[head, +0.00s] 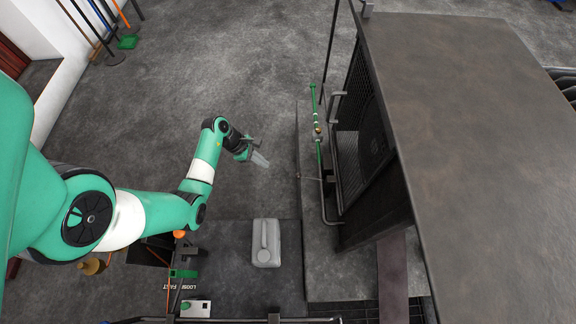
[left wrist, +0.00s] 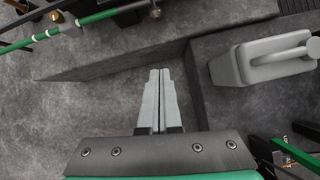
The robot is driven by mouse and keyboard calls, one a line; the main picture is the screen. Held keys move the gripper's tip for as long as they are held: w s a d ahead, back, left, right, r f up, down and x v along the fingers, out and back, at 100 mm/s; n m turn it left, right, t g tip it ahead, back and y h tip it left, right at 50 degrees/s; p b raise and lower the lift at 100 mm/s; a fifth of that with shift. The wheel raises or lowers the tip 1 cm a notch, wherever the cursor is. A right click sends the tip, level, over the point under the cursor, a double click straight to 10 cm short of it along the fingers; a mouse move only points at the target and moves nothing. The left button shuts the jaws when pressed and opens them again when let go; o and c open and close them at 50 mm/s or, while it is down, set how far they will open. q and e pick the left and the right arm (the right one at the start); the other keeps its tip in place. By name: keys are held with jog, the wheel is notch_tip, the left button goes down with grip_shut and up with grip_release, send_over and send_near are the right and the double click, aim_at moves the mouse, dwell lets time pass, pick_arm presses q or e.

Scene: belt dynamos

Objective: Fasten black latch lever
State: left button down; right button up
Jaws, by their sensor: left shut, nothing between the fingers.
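My left gripper (head: 263,160) is over the bare floor, left of the dark machine. In the left wrist view its two pale fingers (left wrist: 159,72) are pressed together with nothing between them. The "LOOSE / FAST" lettering (head: 182,287) and a green bar (head: 183,273) are below my left arm, toward the near edge. A green bar (left wrist: 297,154) also shows at the lower right of the left wrist view. I cannot clearly pick out the black latch lever among the dark parts there. My gripper is well apart from that area. My right gripper is not in view.
A grey canister (head: 265,243) stands on a dark platform (head: 228,232) between the gripper and the near edge. The dark machine housing (head: 480,130) fills the right. The floor beyond the gripper is clear.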

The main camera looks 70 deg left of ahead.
pick_arm(q)
jog(key=w+d+f+b, duration=0.3)
jog(key=w+f+b, duration=0.4)
jog(key=w, duration=0.1)
jog(key=shift+d+f, duration=0.25)
jog(key=shift+d, duration=0.15)
dwell(0.4)
